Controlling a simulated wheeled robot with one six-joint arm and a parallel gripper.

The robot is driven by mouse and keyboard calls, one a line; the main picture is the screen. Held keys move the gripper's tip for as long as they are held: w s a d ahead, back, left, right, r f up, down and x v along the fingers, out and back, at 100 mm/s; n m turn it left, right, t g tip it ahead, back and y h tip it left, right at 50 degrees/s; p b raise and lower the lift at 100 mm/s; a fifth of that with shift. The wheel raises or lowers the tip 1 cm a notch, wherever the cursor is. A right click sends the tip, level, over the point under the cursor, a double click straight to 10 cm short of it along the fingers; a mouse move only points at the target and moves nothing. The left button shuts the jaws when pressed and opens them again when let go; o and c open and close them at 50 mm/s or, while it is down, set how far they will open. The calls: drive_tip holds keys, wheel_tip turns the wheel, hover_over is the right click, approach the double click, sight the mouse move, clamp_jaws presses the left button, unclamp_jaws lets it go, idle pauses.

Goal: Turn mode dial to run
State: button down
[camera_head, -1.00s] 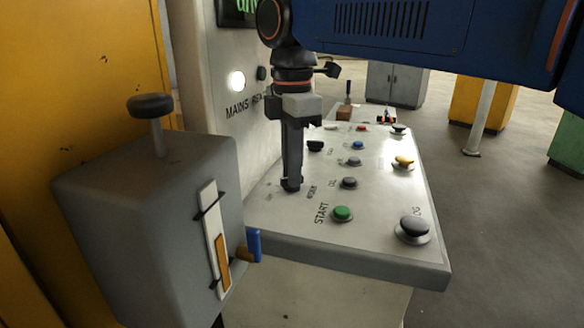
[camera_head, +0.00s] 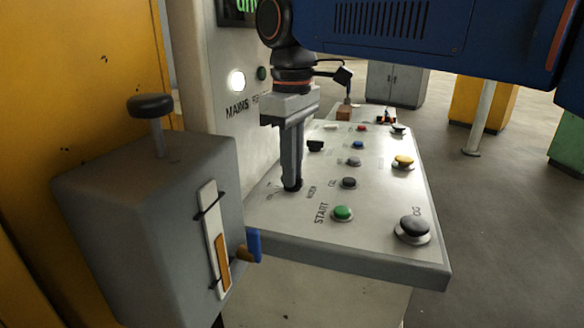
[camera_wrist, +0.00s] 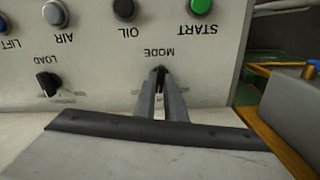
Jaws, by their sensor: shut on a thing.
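The mode dial (camera_head: 292,184) is a small black knob on the sloping light panel, left of the green START button. My gripper (camera_head: 291,178) points straight down onto it with its fingers shut on it. In the wrist view the fingertips of my gripper (camera_wrist: 161,74) close around the black mode dial (camera_wrist: 160,69), just beside the word MODE. The fingers hide most of the dial, and its pointer direction and the small position labels cannot be read.
The green START button (camera_head: 342,213), an OIL button (camera_head: 348,183) and a large grey knob (camera_head: 413,228) are to the right on the panel. The LOAD knob (camera_wrist: 48,84) is a separate black dial. A grey box with a gauge (camera_head: 150,220) stands front left.

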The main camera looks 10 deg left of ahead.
drive_tip(key=m, duration=0.6)
drive_tip(key=shift+m, duration=0.3)
idle(0.5)
drive_tip(key=c, duration=1.8)
unclamp_jaws()
wheel_tip(320, 180, up, 17)
drive_tip(key=shift+r, duration=0.2)
drive_tip(key=shift+s, duration=0.1)
